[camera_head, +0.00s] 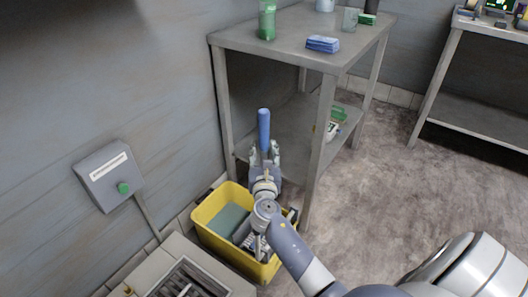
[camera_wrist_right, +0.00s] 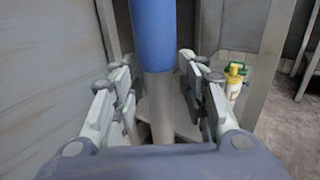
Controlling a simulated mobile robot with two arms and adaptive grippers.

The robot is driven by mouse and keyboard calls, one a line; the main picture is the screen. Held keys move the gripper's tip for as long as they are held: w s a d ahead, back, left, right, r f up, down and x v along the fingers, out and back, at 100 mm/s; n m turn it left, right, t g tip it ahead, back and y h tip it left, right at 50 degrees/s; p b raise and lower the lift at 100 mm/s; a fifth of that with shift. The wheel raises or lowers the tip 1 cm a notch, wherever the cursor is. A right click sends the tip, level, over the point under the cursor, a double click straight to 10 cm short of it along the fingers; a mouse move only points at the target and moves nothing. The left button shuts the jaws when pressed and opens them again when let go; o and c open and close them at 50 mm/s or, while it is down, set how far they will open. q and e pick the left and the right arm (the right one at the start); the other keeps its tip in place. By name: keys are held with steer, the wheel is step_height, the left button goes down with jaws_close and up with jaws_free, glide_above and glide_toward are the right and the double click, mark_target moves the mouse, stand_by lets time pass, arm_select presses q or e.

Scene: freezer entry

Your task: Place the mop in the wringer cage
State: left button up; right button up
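The mop's blue handle (camera_head: 264,130) stands upright in the head view, just beyond my right gripper (camera_head: 264,152). In the right wrist view, the blue grip (camera_wrist_right: 152,35) and the metal pole (camera_wrist_right: 159,105) below it pass between the two fingers (camera_wrist_right: 160,92). The fingers are apart, with a visible gap on each side of the pole. The mop's lower end is hidden. The yellow bucket (camera_head: 222,248) stands below my right arm; the grey wringer cage (camera_head: 258,246) at its right side is partly covered by the arm. My left gripper is out of view.
A grey metal table (camera_head: 275,42) stands behind the bucket, its legs close to the gripper. On it are a green bottle (camera_head: 267,20) and blue cloths (camera_head: 323,44). A wall box (camera_head: 105,172) is at left. A grey grated unit (camera_head: 190,268) adjoins the bucket. Floor is open at right.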

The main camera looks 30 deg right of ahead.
steer(key=p+v, duration=0.1)
steer(key=v, duration=1.1)
steer(key=s+f+m+g+y, duration=0.25)
steer(key=s+f+m, duration=0.25)
steer(key=f+m, duration=0.25)
steer(key=s+f+m+g+y, duration=0.1)
steer(key=s+f+m+g, duration=0.3)
steer(key=s+f+m, duration=0.4)
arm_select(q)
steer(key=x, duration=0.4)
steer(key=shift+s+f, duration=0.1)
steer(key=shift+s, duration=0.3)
arm_select(e)
steer(key=s+a+f+m+g+y, duration=0.5)
steer(key=s+a+f+m+y, duration=0.1)
steer(key=s+a+m, duration=0.4)
steer(key=shift+a+f+m, duration=0.45)
steer(key=shift+a+m, duration=0.25)
steer(key=shift+m, duration=0.25)
steer(key=shift+s+g+y, duration=0.1)
steer(key=shift+g+y, duration=0.15)
